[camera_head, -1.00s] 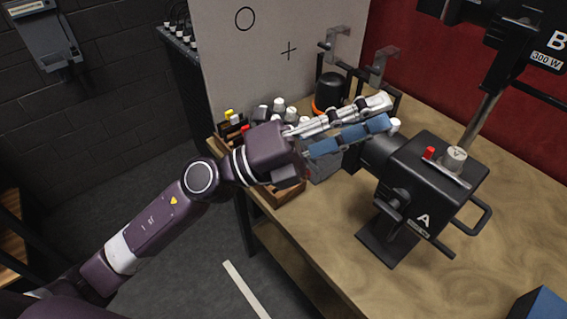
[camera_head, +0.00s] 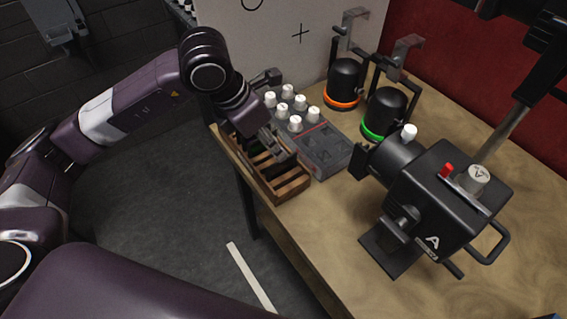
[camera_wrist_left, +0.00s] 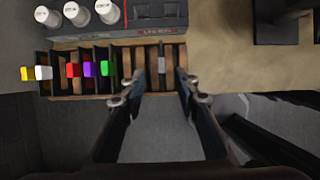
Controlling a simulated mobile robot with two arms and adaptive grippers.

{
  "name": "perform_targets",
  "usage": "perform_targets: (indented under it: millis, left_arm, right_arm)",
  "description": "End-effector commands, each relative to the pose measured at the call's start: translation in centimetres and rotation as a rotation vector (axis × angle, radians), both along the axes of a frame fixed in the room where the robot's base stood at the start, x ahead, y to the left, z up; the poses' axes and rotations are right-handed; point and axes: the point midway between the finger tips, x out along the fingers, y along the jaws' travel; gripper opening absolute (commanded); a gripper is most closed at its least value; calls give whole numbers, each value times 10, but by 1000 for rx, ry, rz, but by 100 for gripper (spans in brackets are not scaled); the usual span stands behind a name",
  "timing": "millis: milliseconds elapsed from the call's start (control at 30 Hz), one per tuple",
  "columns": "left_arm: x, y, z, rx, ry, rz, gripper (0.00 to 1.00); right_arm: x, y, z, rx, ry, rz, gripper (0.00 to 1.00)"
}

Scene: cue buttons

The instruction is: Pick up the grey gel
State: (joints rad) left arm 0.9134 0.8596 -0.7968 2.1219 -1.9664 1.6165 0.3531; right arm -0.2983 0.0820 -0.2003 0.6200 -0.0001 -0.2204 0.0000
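A wooden rack (camera_head: 283,192) with narrow slots stands at the table's left edge and also shows in the left wrist view (camera_wrist_left: 125,42). A small grey tab, seemingly the grey gel (camera_wrist_left: 161,64), stands in the rack, straight ahead of my left gripper (camera_wrist_left: 158,88). The two fingers are spread with nothing between them, and the tab lies between their lines just beyond the tips. In the head view my left gripper (camera_head: 279,143) is above the rack, and its arm hides part of the rack. I cannot make out the grey gel there. My right gripper is out of view.
Yellow, white, red, purple and green (camera_wrist_left: 105,68) tabs stand left in the rack. A grey box with several white-capped knobs (camera_head: 320,145) sits behind it. Two black lamps and a black projector (camera_head: 428,200) stand to the right. The table front is clear.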

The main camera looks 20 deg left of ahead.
Motion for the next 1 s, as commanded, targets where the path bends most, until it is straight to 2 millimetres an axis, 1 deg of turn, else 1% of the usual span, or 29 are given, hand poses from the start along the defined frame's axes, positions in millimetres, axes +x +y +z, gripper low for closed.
perform_targets:
  millis: [100,233,400,533,633,833,867,1000]
  left_arm:
    - [3,-4,-12,-1,6,-2,29]
    - [8,-8,-23,-3,6,-2,29]
    - [16,-14,-42,-3,7,-4,29]
    - [21,-18,-59,-5,6,-3,29]
    - [23,-19,-65,-4,3,-4,29]
    - [23,-19,-66,-4,2,-5,29]
    - [23,-19,-66,-4,2,-4,27]
    - [23,-19,-66,-4,2,-4,11]
  right_arm:
    - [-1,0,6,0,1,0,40]
    - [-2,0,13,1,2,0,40]
    - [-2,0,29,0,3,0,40]
    - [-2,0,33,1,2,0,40]
    - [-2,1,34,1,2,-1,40]
    - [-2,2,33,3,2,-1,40]
    - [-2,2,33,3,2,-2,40]
    - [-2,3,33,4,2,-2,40]
